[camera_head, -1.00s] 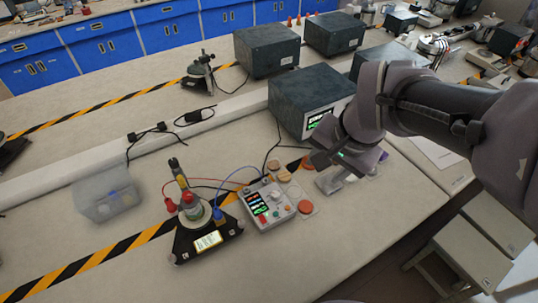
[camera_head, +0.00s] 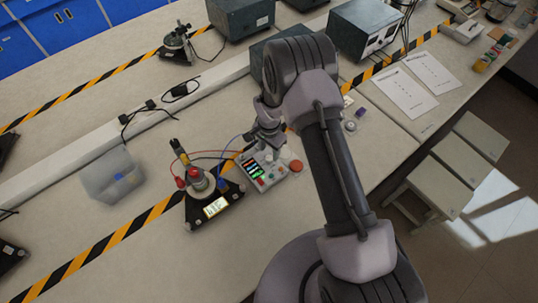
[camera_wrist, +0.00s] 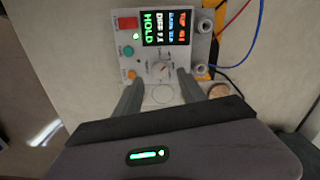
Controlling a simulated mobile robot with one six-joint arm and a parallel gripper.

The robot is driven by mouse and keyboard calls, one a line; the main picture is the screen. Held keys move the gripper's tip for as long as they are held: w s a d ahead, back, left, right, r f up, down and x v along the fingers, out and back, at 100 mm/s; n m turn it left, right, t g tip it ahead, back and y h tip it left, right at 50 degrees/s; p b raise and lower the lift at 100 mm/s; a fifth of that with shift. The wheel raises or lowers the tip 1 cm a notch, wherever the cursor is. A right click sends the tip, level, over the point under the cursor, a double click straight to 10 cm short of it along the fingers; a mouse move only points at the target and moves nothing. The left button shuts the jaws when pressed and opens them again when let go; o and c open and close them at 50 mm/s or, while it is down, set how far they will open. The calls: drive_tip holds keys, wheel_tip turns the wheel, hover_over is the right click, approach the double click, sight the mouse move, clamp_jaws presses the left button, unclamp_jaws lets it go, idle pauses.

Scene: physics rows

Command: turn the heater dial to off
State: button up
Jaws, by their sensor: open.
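A small grey control box (camera_head: 281,172) with a colored text screen (camera_wrist: 165,24) lies on the bench. Its round pale dial (camera_wrist: 160,69), with a small reddish mark, sits below the screen in the wrist view. My gripper (camera_wrist: 160,90) is open above the box, with one finger on each side of the dial's lower part. I cannot tell whether either finger touches the dial. In the head view my gripper (camera_head: 268,138) covers the box's far end. Left of the box, a black-based stand with a lit display (camera_head: 215,207) carries a vessel.
Red and blue wires run between the box and the stand. Dark instrument boxes (camera_head: 365,28) stand behind. The bench front is mostly clear.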

sight(269, 157)
wheel_tip(269, 157, down, 4)
drive_tip(key=shift+f, duration=0.1)
drive_tip(key=shift+c, duration=0.5)
clamp_jaws()
drive_tip(key=shift+f+n+b, duration=0.1)
drive_tip(key=shift+n+b, duration=0.2)
drive_tip(key=shift+b, duration=0.1)
drive_tip(key=n+b, duration=0.5)
drive_tip(key=n, duration=0.3)
drive_tip(key=shift+w, duration=0.1)
drive_tip(key=shift+n+b, duration=0.3)
